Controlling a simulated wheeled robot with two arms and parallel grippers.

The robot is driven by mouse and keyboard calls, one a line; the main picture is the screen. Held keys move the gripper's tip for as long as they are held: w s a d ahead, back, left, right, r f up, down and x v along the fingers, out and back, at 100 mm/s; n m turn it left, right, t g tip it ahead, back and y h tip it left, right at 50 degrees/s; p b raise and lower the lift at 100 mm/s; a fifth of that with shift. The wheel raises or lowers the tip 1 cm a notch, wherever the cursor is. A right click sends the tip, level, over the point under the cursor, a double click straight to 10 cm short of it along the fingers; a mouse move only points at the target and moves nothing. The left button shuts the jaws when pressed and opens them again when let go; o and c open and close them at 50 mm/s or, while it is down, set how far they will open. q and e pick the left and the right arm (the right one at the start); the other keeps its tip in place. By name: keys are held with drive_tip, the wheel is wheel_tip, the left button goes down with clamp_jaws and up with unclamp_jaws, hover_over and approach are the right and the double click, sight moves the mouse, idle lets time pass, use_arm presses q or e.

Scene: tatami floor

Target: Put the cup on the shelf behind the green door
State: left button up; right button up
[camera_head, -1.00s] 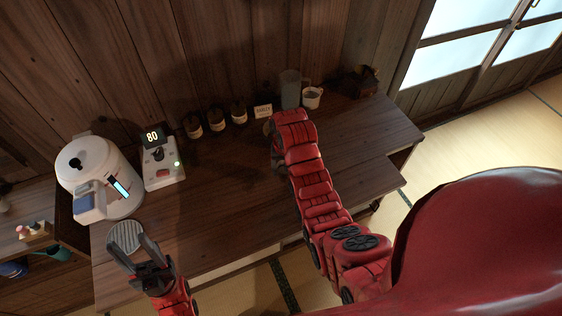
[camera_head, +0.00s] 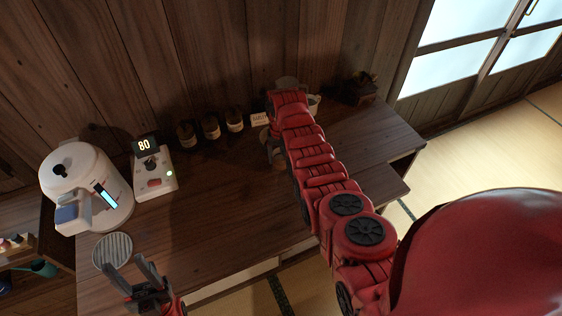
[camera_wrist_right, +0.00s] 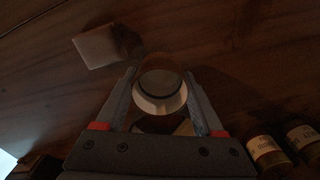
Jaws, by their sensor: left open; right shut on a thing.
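A round cup (camera_wrist_right: 160,92) with a pale rim sits between the fingers of my right gripper (camera_wrist_right: 164,88) in the right wrist view, and the gripper is shut on it. In the head view my right arm hides most of that gripper and the cup. My left gripper (camera_head: 129,266) is open and empty at the lower left, near a round ribbed disc (camera_head: 112,250) on the wooden counter (camera_head: 225,215). I see no green door and no shelf behind one in either view.
A white kettle (camera_head: 88,190) and a control box reading 80 (camera_head: 154,172) stand at the left. The counter's middle is clear.

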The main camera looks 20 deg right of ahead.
sight(281, 163)
drive_tip(key=shift+s+f, duration=0.1)
drive_tip(key=shift+f, duration=1.25)
drive_tip(key=shift+f+b, duration=0.2)
drive_tip(key=shift+b, duration=0.15)
drive_tip(key=o, duration=1.3)
drive_tip(key=shift+r, duration=0.15)
